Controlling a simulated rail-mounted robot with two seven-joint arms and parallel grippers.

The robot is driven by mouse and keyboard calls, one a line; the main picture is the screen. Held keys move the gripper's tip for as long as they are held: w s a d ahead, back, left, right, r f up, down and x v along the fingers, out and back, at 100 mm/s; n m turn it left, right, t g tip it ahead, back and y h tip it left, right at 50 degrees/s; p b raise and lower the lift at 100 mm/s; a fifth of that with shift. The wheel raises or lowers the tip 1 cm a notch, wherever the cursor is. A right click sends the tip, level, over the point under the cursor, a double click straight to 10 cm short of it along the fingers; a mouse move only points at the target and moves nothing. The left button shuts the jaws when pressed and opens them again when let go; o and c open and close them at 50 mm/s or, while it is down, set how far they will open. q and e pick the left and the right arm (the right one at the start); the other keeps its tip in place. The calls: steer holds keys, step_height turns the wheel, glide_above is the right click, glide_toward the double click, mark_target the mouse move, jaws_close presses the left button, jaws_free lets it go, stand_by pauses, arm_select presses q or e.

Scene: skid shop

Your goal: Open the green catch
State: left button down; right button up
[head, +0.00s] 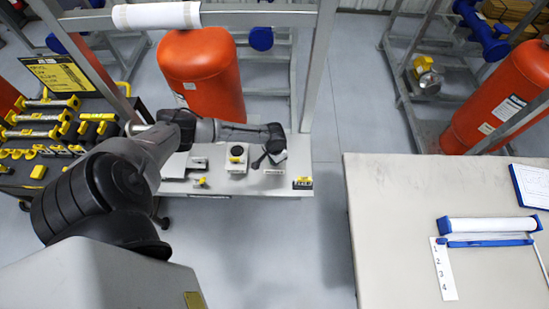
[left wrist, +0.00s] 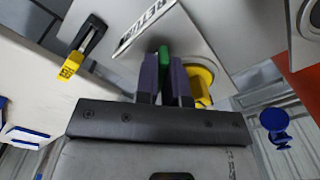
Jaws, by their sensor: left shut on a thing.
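The green catch (left wrist: 164,56) shows in the left wrist view as a narrow green piece in front of a light grey plate. My left gripper (left wrist: 165,75) is shut on it, with one dark finger on each side. In the head view my left arm reaches from the left to the grey bench, and the left gripper (head: 273,150) is at the small fixture (head: 277,168) at its right end. The catch itself is hidden there. My right gripper is in neither view.
Beside the catch is a yellow round part (left wrist: 201,79). An orange tank (head: 203,75) stands behind. A beige table (head: 400,220) is at right, with clear floor between.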

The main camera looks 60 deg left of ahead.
arm_select(q)
steer(key=m, duration=0.3)
stand_by(0.4)
steer(key=shift+m+b, duration=0.4)
steer(key=shift+m, duration=1.5)
steer(key=c, duration=1.2)
jaws_free()
steer(key=shift+m, duration=0.3)
steer(key=shift+r, duration=0.15)
